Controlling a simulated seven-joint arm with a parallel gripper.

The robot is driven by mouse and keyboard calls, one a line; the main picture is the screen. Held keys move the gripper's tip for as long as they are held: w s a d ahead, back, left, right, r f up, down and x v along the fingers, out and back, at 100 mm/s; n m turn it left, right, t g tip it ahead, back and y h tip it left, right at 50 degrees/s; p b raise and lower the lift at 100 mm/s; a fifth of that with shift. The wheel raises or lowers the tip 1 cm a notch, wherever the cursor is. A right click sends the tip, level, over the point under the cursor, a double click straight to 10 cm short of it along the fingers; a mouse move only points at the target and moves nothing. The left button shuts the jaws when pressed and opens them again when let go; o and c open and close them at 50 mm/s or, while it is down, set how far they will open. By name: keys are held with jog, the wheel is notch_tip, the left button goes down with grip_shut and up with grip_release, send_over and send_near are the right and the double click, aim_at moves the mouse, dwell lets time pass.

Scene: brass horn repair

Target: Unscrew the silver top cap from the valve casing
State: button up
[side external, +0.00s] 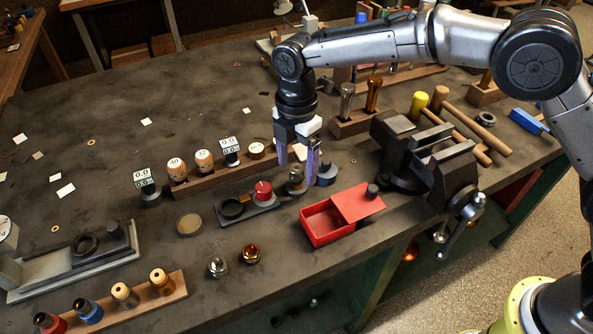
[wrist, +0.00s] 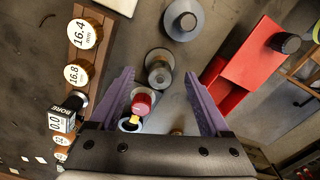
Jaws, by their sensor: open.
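My gripper (side external: 296,165) points down with its two purple fingers apart and nothing held between them. In the side external view, the valve casing (side external: 296,184) stands upright on a round grey base just below the fingertips, and the near finger partly hides it. In the wrist view, the casing's round silver-grey top cap (wrist: 159,74) shows between and slightly beyond the open fingertips (wrist: 159,80). The cap appears seated on the casing. I cannot tell whether either finger touches it.
A grey cylinder on a round base (side external: 326,174) stands close to the right. A fixture with a red knob (side external: 263,189) is close to the left. An open red box (side external: 328,221), a vise (side external: 425,160) and a wooden gauge rack (side external: 215,178) surround the spot. Loose silver (side external: 217,267) and amber (side external: 250,254) pieces lie nearer the front.

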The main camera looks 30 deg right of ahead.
jog(key=m, duration=1.6)
dwell(0.4)
jog(key=shift+c, duration=0.2)
grip_shut()
dwell(0.4)
